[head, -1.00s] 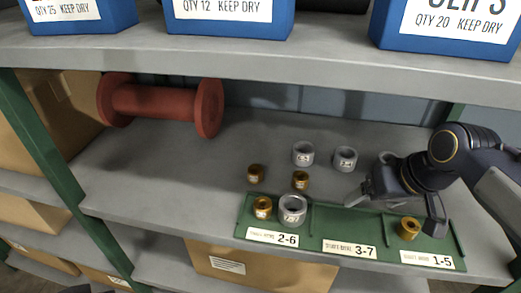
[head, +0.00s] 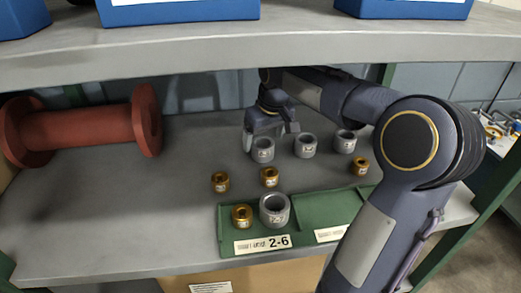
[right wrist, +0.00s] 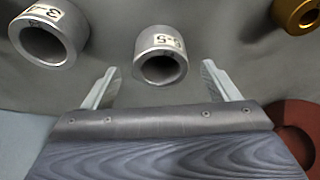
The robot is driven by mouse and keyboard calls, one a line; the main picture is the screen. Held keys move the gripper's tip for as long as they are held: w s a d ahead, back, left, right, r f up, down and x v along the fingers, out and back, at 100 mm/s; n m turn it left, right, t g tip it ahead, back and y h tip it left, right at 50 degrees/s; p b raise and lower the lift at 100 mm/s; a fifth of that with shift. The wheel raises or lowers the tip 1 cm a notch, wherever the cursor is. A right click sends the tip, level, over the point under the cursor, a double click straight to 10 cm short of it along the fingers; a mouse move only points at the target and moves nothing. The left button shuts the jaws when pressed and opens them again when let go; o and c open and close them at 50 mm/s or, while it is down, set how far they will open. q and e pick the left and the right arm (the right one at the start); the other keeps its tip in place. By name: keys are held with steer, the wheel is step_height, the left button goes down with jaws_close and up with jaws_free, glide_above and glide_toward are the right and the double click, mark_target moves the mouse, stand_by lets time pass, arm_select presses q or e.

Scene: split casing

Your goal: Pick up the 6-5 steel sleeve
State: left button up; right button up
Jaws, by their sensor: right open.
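The 6-5 steel sleeve (head: 262,150) is a short grey ring standing on the shelf, leftmost of three in the back row. In the right wrist view the steel sleeve (right wrist: 160,58) shows its 6-5 label upside down and its open bore. My right gripper (head: 270,132) is at the sleeve, reaching in from behind. In the right wrist view my right gripper (right wrist: 160,85) is open, with one finger on each side of the sleeve and a gap on both sides. My left gripper is not in view.
Steel sleeves (head: 305,146) (head: 345,141) stand to the right. Brass sleeves (head: 221,181) (head: 269,176) (head: 361,165) stand nearby. A green tray (head: 300,228) in front holds a brass and a larger steel sleeve. A red spool (head: 80,128) lies left; an upper shelf (head: 200,48) overhangs.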

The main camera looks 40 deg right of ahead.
mark_target(263, 144)
steer(key=shift+x, duration=1.55)
steer(key=shift+s, duration=0.1)
steer(key=shift+c, duration=0.4)
steer(key=shift+r, duration=0.15)
steer(key=c, duration=1.4)
